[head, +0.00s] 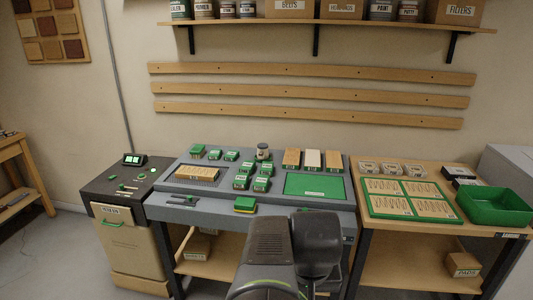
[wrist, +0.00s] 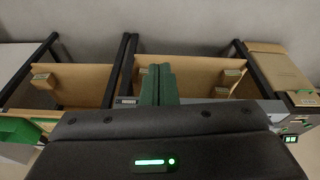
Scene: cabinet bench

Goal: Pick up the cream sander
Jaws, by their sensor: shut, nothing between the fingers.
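A small rounded cream-and-grey object (head: 262,151), which looks like the cream sander, stands at the back middle of the grey bench (head: 215,212). It is small in the head view and I cannot make out its details. It does not show in the wrist view. My gripper (wrist: 157,70) shows in the wrist view with its two green fingers together and nothing between them. It is apart from the sander, facing the lower shelves and the floor. In the head view the fingers are hidden behind my dark arm.
Several green-topped containers (head: 242,181) stand close in front of the sander. A slatted wooden piece (head: 197,172) lies left. A green bin (head: 494,207) sits on the right table.

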